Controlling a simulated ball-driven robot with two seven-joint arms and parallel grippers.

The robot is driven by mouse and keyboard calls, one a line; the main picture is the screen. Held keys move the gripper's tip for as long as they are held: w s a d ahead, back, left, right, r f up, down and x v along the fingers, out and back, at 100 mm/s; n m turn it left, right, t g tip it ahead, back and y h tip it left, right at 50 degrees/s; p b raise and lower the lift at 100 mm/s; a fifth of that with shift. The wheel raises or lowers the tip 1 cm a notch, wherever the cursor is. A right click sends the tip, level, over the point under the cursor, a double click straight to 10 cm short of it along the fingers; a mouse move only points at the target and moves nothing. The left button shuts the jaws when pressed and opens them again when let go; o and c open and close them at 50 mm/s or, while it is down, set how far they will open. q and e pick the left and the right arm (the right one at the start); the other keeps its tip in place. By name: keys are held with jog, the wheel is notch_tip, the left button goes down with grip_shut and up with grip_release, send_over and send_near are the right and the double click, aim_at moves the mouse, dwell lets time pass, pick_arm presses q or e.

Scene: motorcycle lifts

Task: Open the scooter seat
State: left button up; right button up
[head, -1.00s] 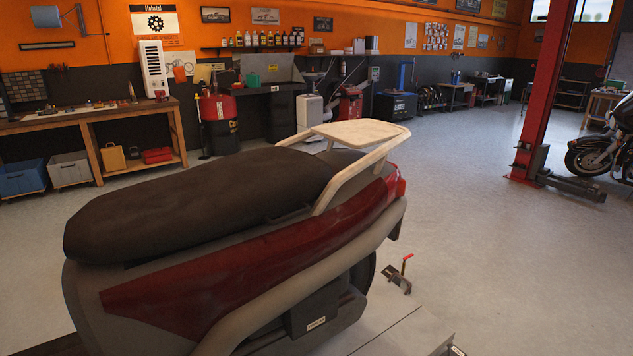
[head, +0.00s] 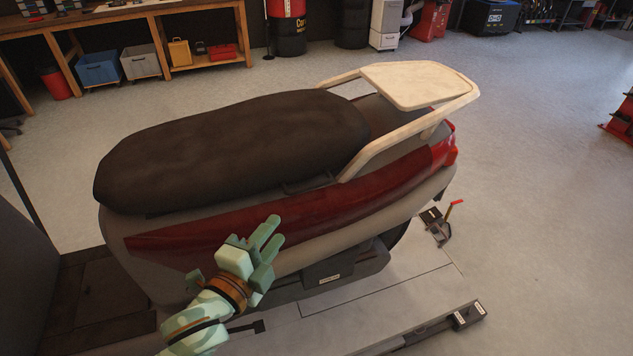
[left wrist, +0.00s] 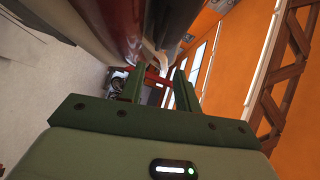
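The scooter (head: 300,222) stands side-on on a lift in the head view. Its dark brown seat (head: 230,150) lies closed on the body, front end to the left. A cream rear rack (head: 415,85) stands at the right behind the seat. My left gripper (head: 268,235) is in front of the red side panel, below the seat, with its fingers apart and nothing between them. In the left wrist view the two green fingers (left wrist: 158,90) are also apart and empty, with the scooter's side close by at the top. My right gripper is not in view.
The lift platform (head: 375,295) lies under the scooter, with a red-handled clamp (head: 438,222) at its right. A workbench (head: 130,15) with bins beneath stands at the back left.

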aim_at(309, 189)
pick_arm(q)
jog(key=x, duration=1.6)
jog(key=shift+f, duration=0.2)
jog(key=shift+s, duration=0.1)
grip_shut()
